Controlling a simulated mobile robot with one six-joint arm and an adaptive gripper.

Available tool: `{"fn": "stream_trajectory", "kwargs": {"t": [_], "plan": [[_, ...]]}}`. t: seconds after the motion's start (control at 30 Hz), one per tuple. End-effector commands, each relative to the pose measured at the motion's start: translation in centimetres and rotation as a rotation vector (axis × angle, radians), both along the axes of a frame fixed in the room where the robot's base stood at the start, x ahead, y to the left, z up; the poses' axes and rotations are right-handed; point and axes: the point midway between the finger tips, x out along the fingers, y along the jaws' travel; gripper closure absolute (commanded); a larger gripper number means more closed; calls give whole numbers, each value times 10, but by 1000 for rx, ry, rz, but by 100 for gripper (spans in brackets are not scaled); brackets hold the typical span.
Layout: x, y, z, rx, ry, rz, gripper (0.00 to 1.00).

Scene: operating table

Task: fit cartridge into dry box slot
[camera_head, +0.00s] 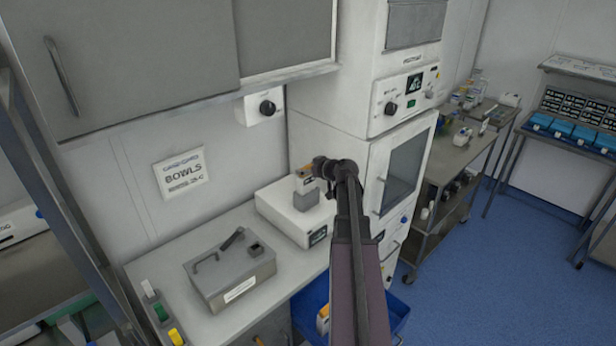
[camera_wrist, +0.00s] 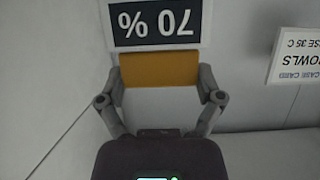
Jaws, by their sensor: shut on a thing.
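My gripper (camera_head: 312,174) is shut on an orange cartridge (camera_head: 304,186), held above the white unit on the bench. In the wrist view my gripper (camera_wrist: 160,82) has a finger on each side of the orange cartridge (camera_wrist: 158,70). A card reading "70 %" (camera_wrist: 155,22) shows upside down just beyond it; I cannot tell if it is part of the cartridge. A grey block (camera_head: 306,199) shows right under the cartridge; I cannot tell whether they touch. A grey metal box (camera_head: 228,280) with a handle and a small dark block on its lid stands to the left, perhaps the dry box.
The white unit (camera_head: 275,214) stands on the bench (camera_head: 160,247) beside a tall white cabinet (camera_head: 368,150). Coloured pieces (camera_head: 161,313) line the bench's left front. A blue bin (camera_head: 398,306) is below. A "BOWLS" sign (camera_head: 183,175) hangs on the wall. Some bench surface around the metal box is bare.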

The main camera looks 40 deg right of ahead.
Motion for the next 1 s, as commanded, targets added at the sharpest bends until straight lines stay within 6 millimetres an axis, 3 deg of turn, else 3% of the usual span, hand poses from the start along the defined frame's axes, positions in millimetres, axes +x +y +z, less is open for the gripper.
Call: {"fn": "stream_trajectory", "kwargs": {"t": [0.2,0.8,0.83,0.87,1.0], "plan": [[0,0,-20,0,0,0,76],[1,1,-25,0,0,1,76],[1,1,-24,-1,0,1,6],[1,1,-24,-1,0,1,0],[1,1,-24,0,0,2,0]]}}
